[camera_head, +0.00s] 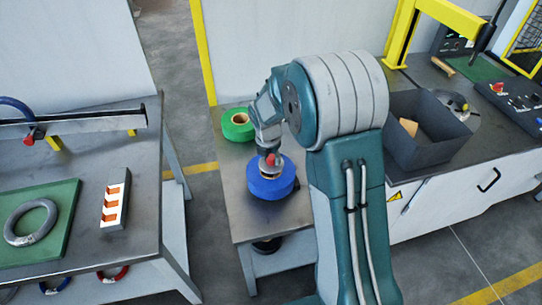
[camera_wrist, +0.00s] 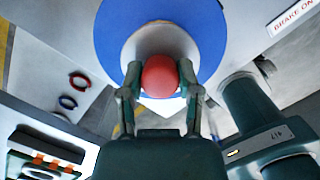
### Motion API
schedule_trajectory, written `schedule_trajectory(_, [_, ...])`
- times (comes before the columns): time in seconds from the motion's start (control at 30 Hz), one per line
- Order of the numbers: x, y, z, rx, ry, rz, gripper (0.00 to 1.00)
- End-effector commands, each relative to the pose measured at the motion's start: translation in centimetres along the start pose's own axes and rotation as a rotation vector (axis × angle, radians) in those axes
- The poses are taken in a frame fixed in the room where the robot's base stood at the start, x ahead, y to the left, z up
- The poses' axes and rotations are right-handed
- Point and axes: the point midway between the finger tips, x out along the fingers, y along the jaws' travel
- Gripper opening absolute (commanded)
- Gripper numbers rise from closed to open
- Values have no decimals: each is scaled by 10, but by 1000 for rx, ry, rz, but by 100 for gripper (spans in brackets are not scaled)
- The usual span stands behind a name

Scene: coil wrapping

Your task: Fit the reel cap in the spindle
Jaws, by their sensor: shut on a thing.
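A blue reel (camera_head: 271,183) lies flat on the small metal table, and its blue ring (camera_wrist: 118,30) fills the top of the wrist view. My gripper (camera_wrist: 161,78) is shut, one finger on each side of a round red knob (camera_wrist: 160,74), which I take for the reel cap's. In the head view my gripper (camera_head: 270,152) points down over the reel's centre, with the red knob (camera_head: 270,160) at its tip. The knob is over the pale core of the reel. The spindle and how deep the cap sits are hidden.
A green reel (camera_head: 238,125) lies behind the blue one on the small table (camera_head: 235,183). A left bench holds a grey ring (camera_head: 30,222) on a green mat and a slotted block (camera_head: 115,200). A dark bin (camera_head: 428,145) stands on the right bench.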

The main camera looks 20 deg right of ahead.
Motion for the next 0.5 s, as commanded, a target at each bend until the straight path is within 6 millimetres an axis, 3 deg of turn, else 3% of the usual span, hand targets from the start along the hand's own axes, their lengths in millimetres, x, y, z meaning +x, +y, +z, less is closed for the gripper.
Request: schedule_trajectory(0.5, [11,0,-2,0,0,0,0])
